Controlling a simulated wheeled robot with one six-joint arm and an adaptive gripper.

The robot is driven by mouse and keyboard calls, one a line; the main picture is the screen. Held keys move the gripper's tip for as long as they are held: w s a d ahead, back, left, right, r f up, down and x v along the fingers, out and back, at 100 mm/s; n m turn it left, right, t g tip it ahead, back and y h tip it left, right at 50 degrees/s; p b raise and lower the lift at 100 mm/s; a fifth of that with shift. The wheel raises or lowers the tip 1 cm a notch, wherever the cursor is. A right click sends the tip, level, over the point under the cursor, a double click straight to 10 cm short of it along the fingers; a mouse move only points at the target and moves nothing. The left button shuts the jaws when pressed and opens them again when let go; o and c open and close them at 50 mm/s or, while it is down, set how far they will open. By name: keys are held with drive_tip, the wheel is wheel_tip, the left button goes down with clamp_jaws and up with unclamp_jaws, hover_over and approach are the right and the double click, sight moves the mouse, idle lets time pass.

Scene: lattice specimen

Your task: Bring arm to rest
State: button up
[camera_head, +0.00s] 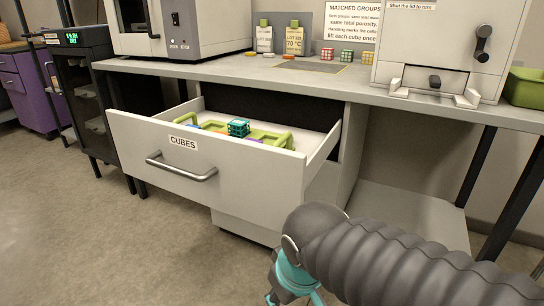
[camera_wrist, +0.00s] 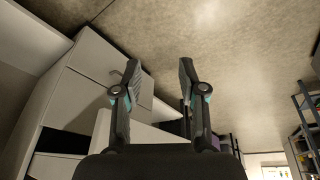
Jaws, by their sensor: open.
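My gripper (camera_wrist: 158,75) is open and empty in the wrist view, its two dark fingers apart with floor showing between them. In the head view my arm comes in from the lower right, and only part of the gripper shows at the bottom edge, in front of the open drawer. The drawer (camera_head: 226,178), labelled CUBES, is pulled out. Inside it are a green tray (camera_head: 270,139) and a teal lattice cube (camera_head: 239,128).
The bench (camera_head: 225,74) above carries a white machine (camera_head: 215,25), two labelled bottles, small patterned cubes and a cranked box (camera_head: 440,45). A black cabinet (camera_head: 85,90) and purple drawers (camera_head: 30,90) stand at left. The floor (camera_head: 80,240) at lower left is clear.

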drive_tip(key=d+r+m+t+p, duration=0.1)
drive_tip(key=d+r+m, duration=0.1)
drive_tip(key=d, duration=0.4)
drive_tip(key=s+d+r+m+t+h+p, duration=0.1)
drive_tip(key=d+r+m, duration=0.2)
drive_tip(key=d, duration=0.4)
drive_tip(key=shift+s+m, duration=0.15)
drive_tip(key=shift+m, duration=0.45)
drive_tip(key=shift+d, duration=0.15)
idle(1.4)
